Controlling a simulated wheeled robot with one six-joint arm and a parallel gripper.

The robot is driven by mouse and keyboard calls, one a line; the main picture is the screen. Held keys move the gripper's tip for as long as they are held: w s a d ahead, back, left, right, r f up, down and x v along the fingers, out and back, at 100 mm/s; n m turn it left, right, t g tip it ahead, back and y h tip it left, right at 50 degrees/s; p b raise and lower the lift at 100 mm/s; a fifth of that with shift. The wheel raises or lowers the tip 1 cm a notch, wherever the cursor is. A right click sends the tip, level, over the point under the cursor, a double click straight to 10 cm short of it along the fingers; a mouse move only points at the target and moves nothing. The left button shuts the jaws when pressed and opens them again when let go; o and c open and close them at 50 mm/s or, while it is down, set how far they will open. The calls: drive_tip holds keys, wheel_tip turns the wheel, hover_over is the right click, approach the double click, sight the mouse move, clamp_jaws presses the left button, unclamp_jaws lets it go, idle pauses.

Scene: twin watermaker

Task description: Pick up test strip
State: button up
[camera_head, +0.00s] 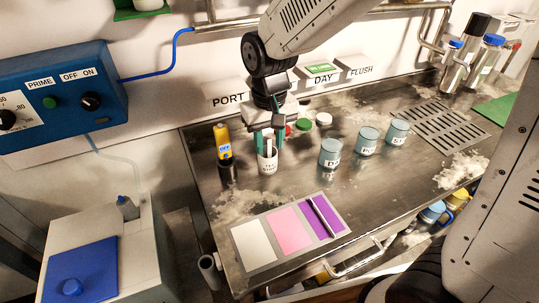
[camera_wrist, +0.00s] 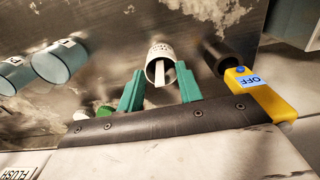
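A white cup (camera_head: 268,164) with small print stands on the metal bench, and it also shows in the wrist view (camera_wrist: 157,52). A thin white test strip (camera_wrist: 159,73) sticks up out of the cup's mouth. My gripper (camera_head: 268,149) points down just above the cup. Its teal fingers (camera_wrist: 161,92) are spread wide, one on each side of the strip, with a gap to it on both sides. It holds nothing. The strip's lower end is hidden inside the cup.
A yellow-topped meter (camera_head: 223,142) in a dark holder stands close left of the cup. Several labelled teal cups (camera_head: 330,153) stand to the right. Red, green and white caps (camera_head: 304,124) lie behind. A colour card (camera_head: 251,262) with a pen-like stick (camera_head: 322,214) lies in front.

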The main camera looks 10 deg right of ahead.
drive_tip(key=shift+f, duration=0.2)
clamp_jaws()
